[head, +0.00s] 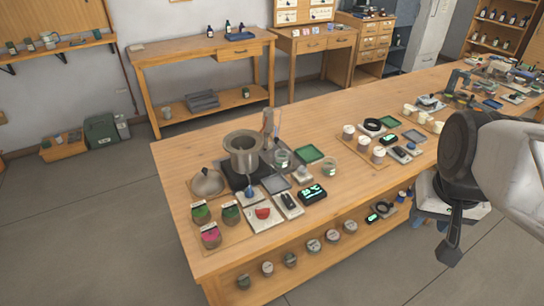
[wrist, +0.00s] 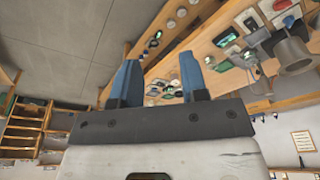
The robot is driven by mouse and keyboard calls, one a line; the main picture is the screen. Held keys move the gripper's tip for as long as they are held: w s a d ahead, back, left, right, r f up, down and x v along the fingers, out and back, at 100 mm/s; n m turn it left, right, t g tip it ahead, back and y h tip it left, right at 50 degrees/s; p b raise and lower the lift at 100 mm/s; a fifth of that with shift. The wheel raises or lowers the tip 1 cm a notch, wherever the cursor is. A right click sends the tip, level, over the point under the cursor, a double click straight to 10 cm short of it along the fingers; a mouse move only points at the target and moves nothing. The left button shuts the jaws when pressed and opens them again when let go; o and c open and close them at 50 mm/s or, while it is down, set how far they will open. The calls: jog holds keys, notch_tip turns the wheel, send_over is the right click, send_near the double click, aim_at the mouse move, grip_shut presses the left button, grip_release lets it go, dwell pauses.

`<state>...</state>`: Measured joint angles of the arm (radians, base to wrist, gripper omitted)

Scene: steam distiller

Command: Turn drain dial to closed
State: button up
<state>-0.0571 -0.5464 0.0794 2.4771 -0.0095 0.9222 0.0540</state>
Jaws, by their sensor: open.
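The steam distiller stands at the near left of the long wooden table in the head view, with a wide grey metal pot (head: 244,150). In front of it are small pale panels: one with a red dial (head: 263,213), one with a blue knob (head: 250,192), and one with a black lever (head: 288,201). I cannot tell which is the drain dial, nor read its setting. In the wrist view the red dial (wrist: 282,5) shows at the upper right edge. My gripper (wrist: 160,65) has its two blue fingers apart and empty, well away from the panels.
Jars with green and pink contents (head: 210,235) stand at the table's left corner. A black digital display (head: 312,193) sits right of the panels. White cups (head: 363,145) and other equipment stand farther right. A lower shelf (head: 300,258) holds small jars. Bare wood lies behind the distiller.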

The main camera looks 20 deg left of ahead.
jog(key=w+a+f+n, duration=0.1)
jog(key=w+a+f, duration=0.1)
jog(key=w+a, duration=0.8)
jog(key=n+g, duration=0.2)
send_over(249, 192)
notch_tip(249, 192, down, 19)
jog(key=shift+w+d+f, duration=0.1)
jog(key=shift+d+f, duration=0.05)
jog(key=shift+f, duration=0.05)
jog(key=shift+a+f, duration=0.15)
jog(key=shift+a, duration=0.1)
jog(key=shift+f, duration=3.9)
